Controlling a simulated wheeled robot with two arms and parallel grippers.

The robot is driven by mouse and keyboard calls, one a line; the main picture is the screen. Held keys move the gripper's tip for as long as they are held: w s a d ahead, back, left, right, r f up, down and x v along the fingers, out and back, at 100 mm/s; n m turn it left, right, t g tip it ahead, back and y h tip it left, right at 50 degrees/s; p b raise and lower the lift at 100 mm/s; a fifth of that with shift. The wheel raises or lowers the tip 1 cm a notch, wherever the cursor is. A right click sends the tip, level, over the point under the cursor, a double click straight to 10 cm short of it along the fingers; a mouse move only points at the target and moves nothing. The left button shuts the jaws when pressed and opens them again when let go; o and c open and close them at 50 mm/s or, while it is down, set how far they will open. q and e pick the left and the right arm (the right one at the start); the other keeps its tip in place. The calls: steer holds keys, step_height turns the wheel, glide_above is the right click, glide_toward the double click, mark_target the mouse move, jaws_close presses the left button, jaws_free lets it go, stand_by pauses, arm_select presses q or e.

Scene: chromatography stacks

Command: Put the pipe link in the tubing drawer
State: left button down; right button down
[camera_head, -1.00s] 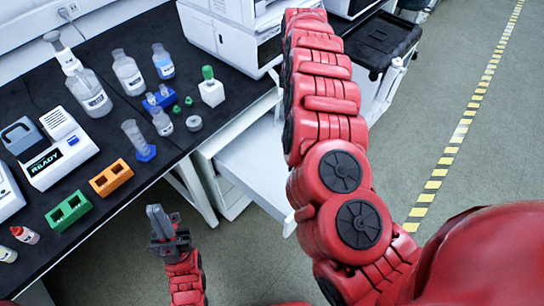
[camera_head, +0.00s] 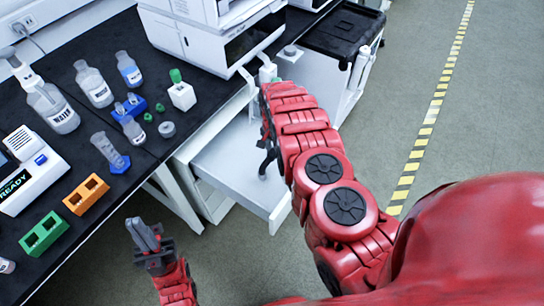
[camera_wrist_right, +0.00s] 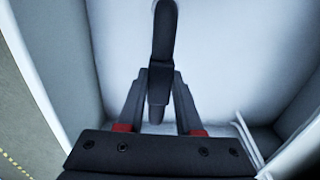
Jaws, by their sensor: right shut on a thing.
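The pipe link (camera_wrist_right: 163,45) is a dark, elongated piece in the right wrist view. My right gripper (camera_wrist_right: 159,90) is shut on it, with the link reaching past the fingertips. The tubing drawer (camera_head: 222,168) is white and pulled open under the bench in the head view. My right gripper is over the drawer, and its pale floor (camera_wrist_right: 230,65) fills the wrist view behind the link. In the head view my right arm hides most of that gripper; a dark part shows beside it. My left gripper (camera_head: 145,236) is apart from the bench, low in the head view; its finger gap is unclear.
The black bench holds bottles (camera_head: 58,110), an orange rack (camera_head: 86,194), a green rack (camera_head: 44,234) and a white instrument (camera_head: 215,35). A black-topped cart (camera_head: 340,40) stands beyond the drawer. The floor to the right is open, with a yellow-black stripe (camera_head: 410,168).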

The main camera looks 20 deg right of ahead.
steer(key=shift+f, duration=1.8)
steer(key=shift+b, duration=0.3)
steer(key=shift+f, duration=0.2)
steer(key=c, duration=0.6)
jaws_free()
steer(key=shift+r, duration=0.1)
steer(key=shift+r, duration=0.1)
